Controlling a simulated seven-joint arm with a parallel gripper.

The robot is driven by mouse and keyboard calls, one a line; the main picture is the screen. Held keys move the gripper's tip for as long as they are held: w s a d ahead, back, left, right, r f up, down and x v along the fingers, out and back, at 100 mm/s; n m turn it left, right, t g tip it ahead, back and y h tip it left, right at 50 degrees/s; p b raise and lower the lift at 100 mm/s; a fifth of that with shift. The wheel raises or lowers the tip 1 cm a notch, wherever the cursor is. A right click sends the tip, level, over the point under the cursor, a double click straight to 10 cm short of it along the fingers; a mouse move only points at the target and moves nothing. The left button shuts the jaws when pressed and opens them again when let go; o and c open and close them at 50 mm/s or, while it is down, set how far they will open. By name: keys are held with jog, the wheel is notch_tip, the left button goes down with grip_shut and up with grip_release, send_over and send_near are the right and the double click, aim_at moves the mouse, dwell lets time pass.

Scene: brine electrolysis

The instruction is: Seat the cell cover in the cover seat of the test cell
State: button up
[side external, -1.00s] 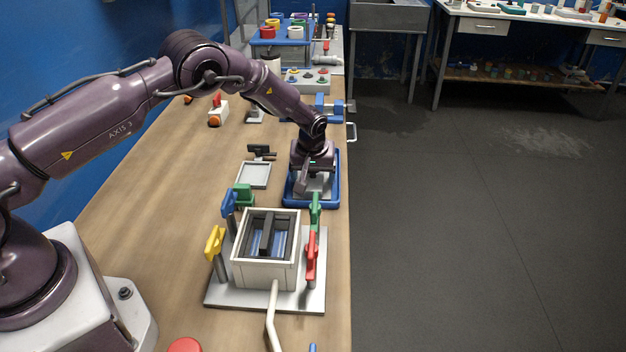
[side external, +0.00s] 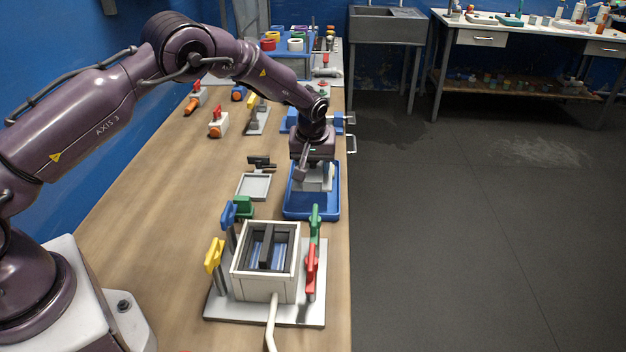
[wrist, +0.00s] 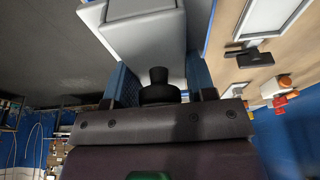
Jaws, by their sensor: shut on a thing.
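The cell cover is a light grey block with a black knob; it fills the top of the wrist view (wrist: 145,38) and shows pale in the side view (side external: 317,184). My gripper (wrist: 160,86) is shut on the black knob, between its blue pads. In the side view my gripper (side external: 317,170) holds the cover over the blue tray (side external: 312,215); the gap beneath it is hard to judge. The test cell (side external: 264,286) is a pale open-topped box nearer the camera. Its cover seat (side external: 236,248) is at the open top, around a dark bar and bluish plates.
Coloured clamp-like posts flank the cell: yellow (side external: 214,255), blue (side external: 229,213), green (side external: 315,221) and red (side external: 311,266). A white tube (side external: 271,325) runs from its front. A small grey tray (side external: 254,186) lies left of the blue tray. The bench's right edge is close.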

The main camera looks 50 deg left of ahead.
jog(key=v, duration=0.3)
jog(key=shift+w+a, duration=0.2)
jog(key=shift+w, duration=0.15)
jog(key=shift+m, duration=0.5)
jog(key=d+r, duration=0.2)
jog(key=d, duration=0.1)
jog(key=d+r, duration=0.2)
jog(key=shift+w+d, duration=0.1)
jog(key=shift+w, duration=0.25)
jog(key=s+d+r+m, duration=0.1)
jog(key=s+d+r, duration=0.45)
jog(key=d, duration=0.25)
jog(key=n, duration=0.2)
send_over(267, 237)
jog(key=f, duration=0.6)
jog(key=shift+s+d, duration=0.15)
jog(key=shift+s, duration=0.05)
jog(key=shift+f, duration=2.15)
jog(key=shift+f, duration=0.15)
